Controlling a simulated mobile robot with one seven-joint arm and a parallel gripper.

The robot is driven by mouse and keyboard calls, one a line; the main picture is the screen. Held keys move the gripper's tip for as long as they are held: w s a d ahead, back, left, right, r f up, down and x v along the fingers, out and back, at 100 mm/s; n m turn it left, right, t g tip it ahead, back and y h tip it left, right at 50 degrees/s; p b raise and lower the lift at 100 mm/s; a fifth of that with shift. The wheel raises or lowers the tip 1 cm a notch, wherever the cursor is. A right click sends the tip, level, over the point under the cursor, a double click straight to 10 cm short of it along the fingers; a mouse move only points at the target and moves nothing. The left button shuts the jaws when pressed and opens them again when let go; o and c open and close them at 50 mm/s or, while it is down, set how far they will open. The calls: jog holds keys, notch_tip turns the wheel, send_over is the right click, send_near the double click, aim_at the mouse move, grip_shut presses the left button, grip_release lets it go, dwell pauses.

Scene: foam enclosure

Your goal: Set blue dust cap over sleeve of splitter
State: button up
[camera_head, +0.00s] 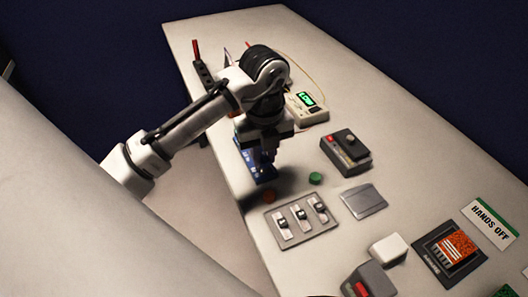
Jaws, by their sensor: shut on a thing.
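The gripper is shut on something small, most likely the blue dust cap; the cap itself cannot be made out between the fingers. No loose blue cap shows on the table. The splitter's sleeve is hidden by the gripper, so I cannot tell whether the cap touches it.
A green cap (315,178) and a reddish cap (269,195) lie close by.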

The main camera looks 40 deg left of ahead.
jog(key=shift+f+b, duration=0.5)
jog(key=shift+f, duration=0.3)
jog(key=o, duration=1)
notch_tip(320, 180, up, 14)
jog(key=shift+f, duration=0.1)
dwell(0.3)
